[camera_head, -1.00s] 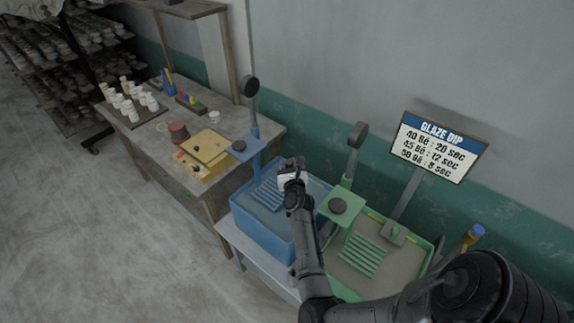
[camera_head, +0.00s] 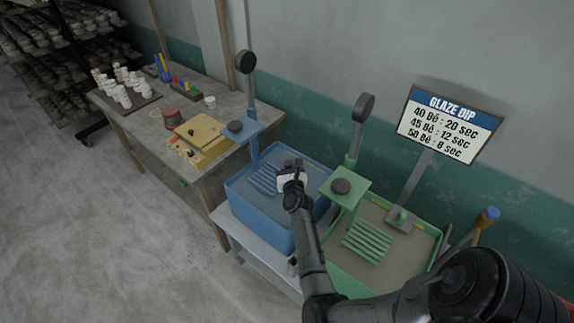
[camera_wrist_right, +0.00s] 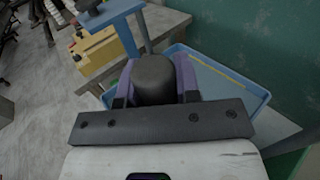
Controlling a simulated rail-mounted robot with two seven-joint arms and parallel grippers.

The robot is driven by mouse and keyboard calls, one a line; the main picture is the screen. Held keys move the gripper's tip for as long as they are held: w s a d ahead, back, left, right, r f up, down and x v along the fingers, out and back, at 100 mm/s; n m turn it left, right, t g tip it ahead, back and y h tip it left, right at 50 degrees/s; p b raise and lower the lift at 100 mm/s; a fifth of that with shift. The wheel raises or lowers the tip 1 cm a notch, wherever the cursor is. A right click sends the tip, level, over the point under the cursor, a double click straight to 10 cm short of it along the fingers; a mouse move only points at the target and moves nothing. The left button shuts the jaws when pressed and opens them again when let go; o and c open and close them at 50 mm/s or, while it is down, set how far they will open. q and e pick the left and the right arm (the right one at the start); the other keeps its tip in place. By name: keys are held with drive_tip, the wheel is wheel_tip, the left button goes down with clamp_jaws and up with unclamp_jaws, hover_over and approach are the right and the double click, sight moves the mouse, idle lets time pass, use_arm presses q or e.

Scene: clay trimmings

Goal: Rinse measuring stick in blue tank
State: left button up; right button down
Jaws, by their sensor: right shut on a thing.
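The blue tank (camera_head: 262,215), an open tub of grey liquid with a ribbed blue rack (camera_head: 265,178) inside, stands on a low bench. It also shows in the right wrist view (camera_wrist_right: 255,95). My right gripper (camera_head: 291,178) is over the tank's right part. In the right wrist view its purple-padded fingers (camera_wrist_right: 155,82) are shut on a thick dark cylindrical grip (camera_wrist_right: 154,78), apparently the measuring stick's handle. The stick's shaft is hidden, so I cannot tell whether it touches the liquid. My left gripper is out of view.
A green tank (camera_head: 348,268) with its own rack stands right of the blue one. Posts with black discs rise behind both tanks. A glaze dip sign (camera_head: 450,122) stands behind. A blue-capped stick (camera_head: 487,217) is at far right. A wooden table (camera_head: 150,118) with pots and a yellow box is left.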

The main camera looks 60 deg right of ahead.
wheel_tip(320, 180, down, 16)
drive_tip(key=b, duration=1.3)
drive_tip(key=shift+f, duration=0.15)
drive_tip(key=shift+f+b, duration=0.3)
drive_tip(key=shift+b, duration=0.2)
drive_tip(key=shift+f+b, duration=0.65)
drive_tip(key=shift+f, duration=0.05)
idle(0.7)
